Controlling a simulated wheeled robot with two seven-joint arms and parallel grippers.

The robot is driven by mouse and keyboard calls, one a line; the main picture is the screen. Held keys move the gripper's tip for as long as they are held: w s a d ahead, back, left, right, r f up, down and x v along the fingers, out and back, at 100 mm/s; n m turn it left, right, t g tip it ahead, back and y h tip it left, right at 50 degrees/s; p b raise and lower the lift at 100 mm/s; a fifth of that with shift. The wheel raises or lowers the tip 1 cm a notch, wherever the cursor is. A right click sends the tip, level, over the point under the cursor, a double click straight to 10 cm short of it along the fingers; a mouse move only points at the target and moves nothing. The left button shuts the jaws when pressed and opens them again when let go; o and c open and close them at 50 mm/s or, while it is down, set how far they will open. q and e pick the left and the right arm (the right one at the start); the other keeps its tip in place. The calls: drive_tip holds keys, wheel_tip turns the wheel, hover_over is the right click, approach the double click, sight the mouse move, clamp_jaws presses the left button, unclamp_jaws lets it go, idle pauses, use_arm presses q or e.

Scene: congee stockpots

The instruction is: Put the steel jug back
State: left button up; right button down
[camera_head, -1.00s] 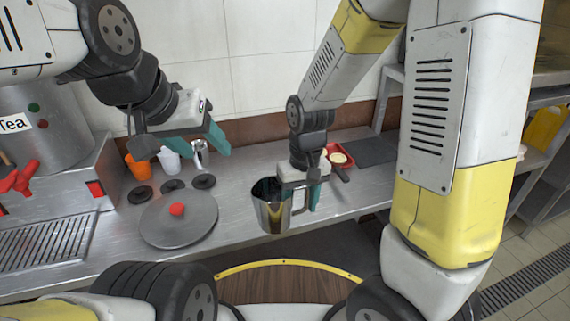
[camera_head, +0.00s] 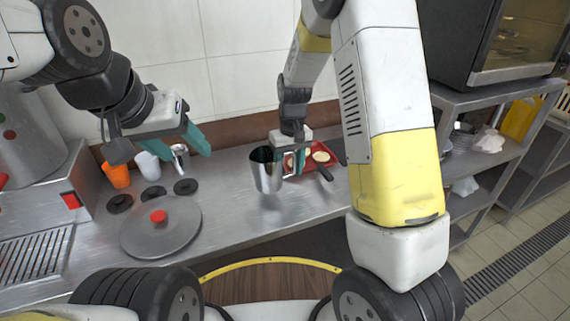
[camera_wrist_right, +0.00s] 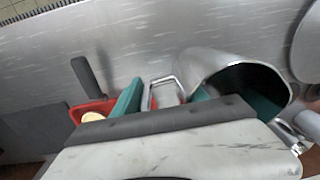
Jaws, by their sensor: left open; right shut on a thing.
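The steel jug (camera_head: 266,172) is upright in the head view, over the steel counter, left of the red tray. My right gripper (camera_head: 291,160) is shut on its handle. In the right wrist view the jug (camera_wrist_right: 225,65) shows its dark inside, and its handle (camera_wrist_right: 165,90) lies between the teal fingers of my right gripper (camera_wrist_right: 160,95). I cannot tell whether the jug's base touches the counter. My left gripper (camera_head: 160,148) is open and empty, above the cups at the back left.
A red tray (camera_head: 335,147) with pale round items and a dark handle sits right of the jug. A round steel lid with a red knob (camera_head: 160,228) lies on the counter (camera_head: 250,225). Orange (camera_head: 118,175) and white (camera_head: 148,165) cups stand behind it. A shelf unit (camera_head: 480,95) stands right.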

sight(289, 175)
drive_tip(key=shift+f, duration=1.6)
drive_tip(key=shift+f, duration=0.15)
drive_tip(key=c, duration=0.6)
unclamp_jaws()
drive_tip(key=r, duration=1.2)
drive_tip(key=shift+d+r, duration=0.15)
drive_tip(key=shift+d, duration=0.15)
drive_tip(key=s+d+r+m+t, duration=0.1)
drive_tip(key=s+d+r+t, duration=0.2)
drive_tip(key=s+r, duration=0.4)
drive_tip(key=s+d+r+m+t+y, duration=0.1)
drive_tip(key=s+r, duration=0.6)
drive_tip(key=s, duration=0.7)
drive_tip(key=d+m+t, duration=0.1)
drive_tip(key=d+t, duration=0.1)
drive_tip(key=d, duration=0.1)
drive_tip(key=shift+s+m+y, duration=0.3)
drive_tip(key=shift+s, duration=0.1)
